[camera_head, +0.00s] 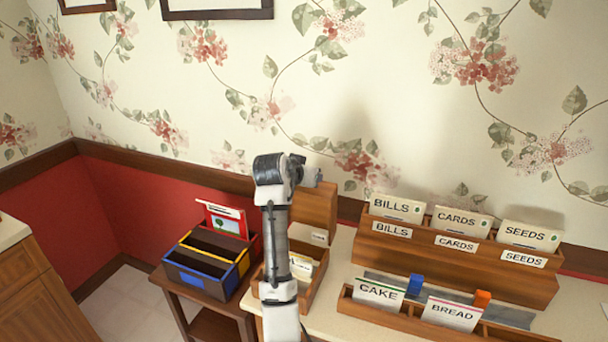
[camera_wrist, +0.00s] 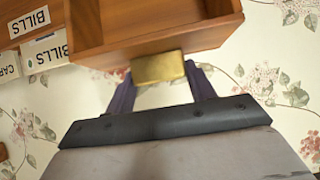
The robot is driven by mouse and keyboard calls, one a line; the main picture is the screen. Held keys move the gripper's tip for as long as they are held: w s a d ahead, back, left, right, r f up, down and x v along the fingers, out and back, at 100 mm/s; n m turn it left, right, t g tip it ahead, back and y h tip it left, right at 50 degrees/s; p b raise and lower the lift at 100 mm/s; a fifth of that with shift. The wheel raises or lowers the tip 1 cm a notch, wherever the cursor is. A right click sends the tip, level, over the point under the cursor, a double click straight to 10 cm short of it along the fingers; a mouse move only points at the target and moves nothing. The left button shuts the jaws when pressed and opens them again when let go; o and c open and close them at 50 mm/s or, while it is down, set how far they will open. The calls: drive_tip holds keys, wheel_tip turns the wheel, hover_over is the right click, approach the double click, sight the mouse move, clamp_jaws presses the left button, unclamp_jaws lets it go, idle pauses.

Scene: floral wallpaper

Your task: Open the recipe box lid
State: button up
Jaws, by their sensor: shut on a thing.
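The recipe box (camera_head: 318,283) is a wooden box on the counter, with white cards standing in it; my arm hides its left part. Its wooden lid (camera_head: 318,208) stands raised, about upright, at the back of the box. My gripper (camera_head: 314,178) is at the lid's top edge. In the wrist view the lid (camera_wrist: 150,27) fills the upper middle, with a brass tab (camera_wrist: 158,68) on its edge. My gripper (camera_wrist: 160,76) has a dark finger on each side of the tab and is shut on it.
A wooden sorter (camera_head: 450,270) with BILLS, CARDS and SEEDS cards stands right of the box. A low rack (camera_head: 400,317) with CAKE and BREAD cards is in front of it. A dark divided box (camera_head: 205,285) stands on a small table to the left. The papered wall is close behind.

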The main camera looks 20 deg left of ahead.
drive_tip(key=shift+r, duration=0.2)
drive_tip(key=o, duration=1.4)
drive_tip(key=shift+s, duration=0.15)
drive_tip(key=shift+f, duration=0.1)
drive_tip(key=b+v, duration=0.4)
drive_tip(key=v, duration=0.9)
drive_tip(key=shift+s+r, duration=0.2)
drive_tip(key=shift+s, duration=0.1)
